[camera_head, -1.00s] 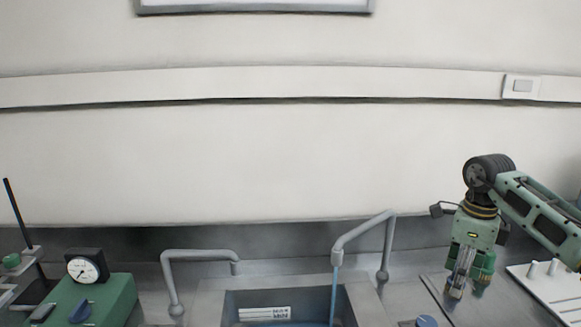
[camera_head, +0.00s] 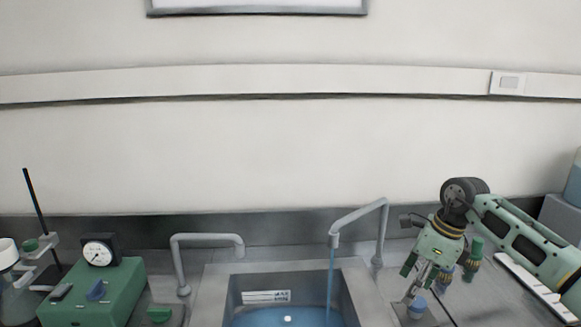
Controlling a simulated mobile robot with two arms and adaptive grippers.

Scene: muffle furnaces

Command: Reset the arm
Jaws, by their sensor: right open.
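My right arm comes in from the right, and its green and grey right gripper (camera_head: 424,279) points down and slightly left over the counter, right of the sink. The gripper is open, and I see nothing held in it. My left gripper is not in view.
The sink (camera_head: 355,275) holds blue water, with a stream running from the right tap (camera_head: 360,213). The left tap (camera_head: 207,239) stands beside it. A green device with a dial (camera_head: 118,290) and a stand (camera_head: 37,210) are at left. A white rack (camera_head: 520,277) lies at right.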

